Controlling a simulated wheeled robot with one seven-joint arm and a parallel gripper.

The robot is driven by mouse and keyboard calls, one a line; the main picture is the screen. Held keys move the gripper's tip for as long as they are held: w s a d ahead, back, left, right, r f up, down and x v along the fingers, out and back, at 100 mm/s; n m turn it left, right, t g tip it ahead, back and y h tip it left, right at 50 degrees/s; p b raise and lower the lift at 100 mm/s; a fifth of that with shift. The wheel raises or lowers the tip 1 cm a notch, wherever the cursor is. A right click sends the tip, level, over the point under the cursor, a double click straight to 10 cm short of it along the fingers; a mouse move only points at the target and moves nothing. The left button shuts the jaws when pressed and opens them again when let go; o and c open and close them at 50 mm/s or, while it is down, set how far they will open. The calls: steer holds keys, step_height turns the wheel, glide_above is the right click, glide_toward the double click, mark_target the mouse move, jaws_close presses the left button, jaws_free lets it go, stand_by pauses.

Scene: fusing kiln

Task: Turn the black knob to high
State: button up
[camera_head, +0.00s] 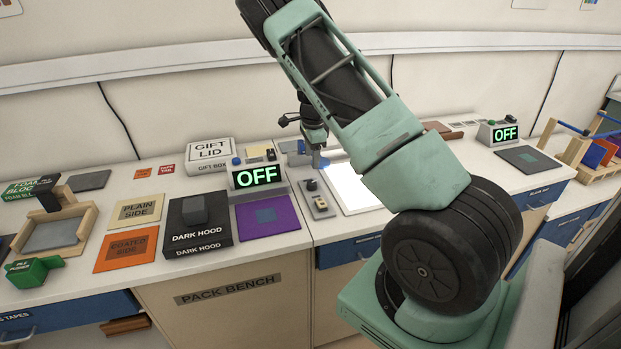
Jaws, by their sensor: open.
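A small grey control box (319,201) lies on the bench beside the left edge of a lit white panel (347,186). A small dark knob (311,185) stands at its far end, and a smaller round part sits nearer the front. The knob's pointer and any marks such as high are too small to read. My arm crosses the middle of the view and hides the right part of the lit panel.
Left of the control box are an OFF display (257,177), a purple mat (267,217) and a black DARK HOOD box (198,224). A second OFF display (505,133) stands at the right.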

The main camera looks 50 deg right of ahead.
mark_target(311, 183)
steer(key=f, duration=0.3)
steer(key=f+p, duration=0.1)
steer(key=f, duration=0.3)
steer(key=f+p, duration=0.1)
steer(key=f, duration=0.2)
steer(key=shift+w+d+f, duration=0.2)
steer(key=shift+w+f, duration=0.05)
steer(key=shift+w, duration=0.15)
steer(key=c, duration=1)
